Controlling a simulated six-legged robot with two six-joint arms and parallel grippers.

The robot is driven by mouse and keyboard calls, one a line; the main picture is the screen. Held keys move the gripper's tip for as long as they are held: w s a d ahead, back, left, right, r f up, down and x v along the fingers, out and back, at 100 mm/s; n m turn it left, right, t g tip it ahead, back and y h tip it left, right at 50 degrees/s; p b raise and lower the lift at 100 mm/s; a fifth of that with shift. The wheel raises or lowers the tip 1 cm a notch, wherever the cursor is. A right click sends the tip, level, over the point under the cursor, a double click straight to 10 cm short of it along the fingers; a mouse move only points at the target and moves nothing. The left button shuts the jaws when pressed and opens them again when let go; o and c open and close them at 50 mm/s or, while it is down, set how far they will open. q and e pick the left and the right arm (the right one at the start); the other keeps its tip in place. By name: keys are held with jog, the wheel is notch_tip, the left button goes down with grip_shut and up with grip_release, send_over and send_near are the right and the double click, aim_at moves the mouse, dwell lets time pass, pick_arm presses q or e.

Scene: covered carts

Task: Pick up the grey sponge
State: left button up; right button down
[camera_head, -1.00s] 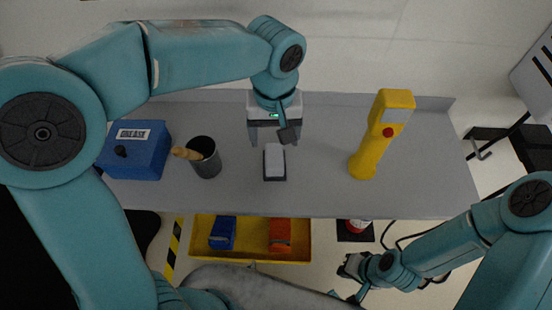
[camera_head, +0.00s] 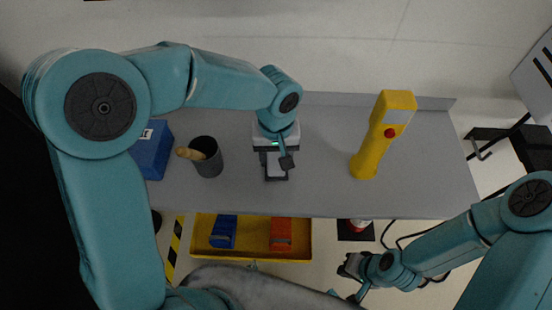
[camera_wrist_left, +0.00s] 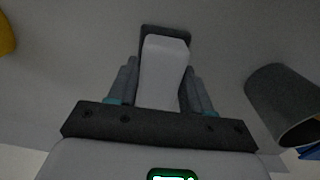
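The grey sponge (camera_head: 276,167) is a pale grey block with a darker grey layer under it, lying on the grey table (camera_head: 320,185). My left gripper (camera_head: 275,166) is directly over it, pointing down. In the left wrist view the sponge (camera_wrist_left: 163,68) lies between the two fingers of my left gripper (camera_wrist_left: 161,82), one along each side. The fingers look spread around it, and I cannot see firm contact. My right gripper (camera_head: 350,267) is low in front of the table, away from the sponge; its fingers are too small and dark to read.
A dark cup (camera_head: 208,162) with a wooden-handled thing stands left of the sponge, beside a blue box (camera_head: 153,152). A tall yellow device (camera_head: 376,140) stands to the right. A yellow tray (camera_head: 260,250) with blue and orange items lies below the table's front edge.

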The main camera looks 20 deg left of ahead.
aim_at(276, 156)
pick_arm(q)
jog(key=c, duration=0.5)
jog(key=shift+r, duration=0.15)
jog(key=shift+w+r, duration=0.1)
jog(key=shift+r, duration=0.2)
notch_tip(276, 156, up, 19)
jog(key=shift+r+p, duration=0.15)
jog(key=shift+p, duration=0.3)
